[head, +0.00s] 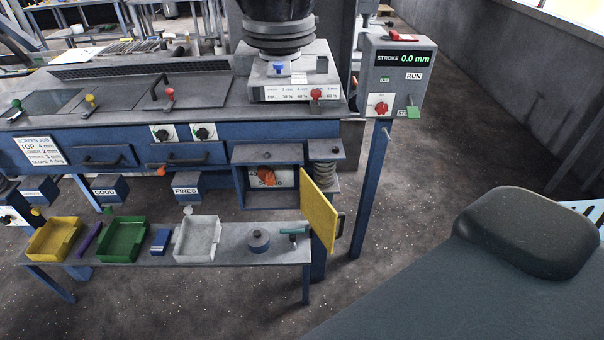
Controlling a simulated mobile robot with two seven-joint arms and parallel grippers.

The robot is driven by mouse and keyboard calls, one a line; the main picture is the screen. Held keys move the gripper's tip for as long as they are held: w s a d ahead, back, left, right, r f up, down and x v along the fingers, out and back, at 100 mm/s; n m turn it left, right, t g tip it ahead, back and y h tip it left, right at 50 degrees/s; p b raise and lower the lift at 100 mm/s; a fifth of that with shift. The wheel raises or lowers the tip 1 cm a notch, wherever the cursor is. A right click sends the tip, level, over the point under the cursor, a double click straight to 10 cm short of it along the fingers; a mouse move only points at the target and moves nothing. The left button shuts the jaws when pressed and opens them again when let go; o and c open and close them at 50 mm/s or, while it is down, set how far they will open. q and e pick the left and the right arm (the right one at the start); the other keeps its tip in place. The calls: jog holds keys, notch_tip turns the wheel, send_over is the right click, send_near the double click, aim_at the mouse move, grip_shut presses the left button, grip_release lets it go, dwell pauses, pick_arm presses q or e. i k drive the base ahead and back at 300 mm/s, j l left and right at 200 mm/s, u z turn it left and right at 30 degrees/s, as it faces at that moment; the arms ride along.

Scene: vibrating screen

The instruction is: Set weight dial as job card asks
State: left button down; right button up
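The job card (41,151) is a white sheet on the blue machine front at the left. It reads roughly "SCREEN JOB", top 4 mm, lower 2 mm, stroke 3 mm and a slope line too small to read surely. An open blue compartment (238,183) under the deck has an orange part (267,176) inside, in front of a white label; this may be the weight dial, and its setting cannot be read. Its yellow door (320,216) hangs open to the right. The display (403,60) shows "STROKE 0.0 mm". Neither gripper is in view.
A low bench (285,257) holds yellow, green and white trays (198,240), a round grey weight-like piece (259,240) and a teal-handled tool (293,232). The control box (396,80) stands on a blue post. A large dark padded shape fills the lower right. Floor between is clear.

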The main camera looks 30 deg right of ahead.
aim_at(266, 175)
jog(key=z, duration=0.75)
jog(key=i+j+z, duration=0.25)
jog(key=i+z, duration=0.15)
jog(key=i+j+z, duration=0.35)
jog(key=i+j, duration=0.1)
jog(key=i, duration=0.05)
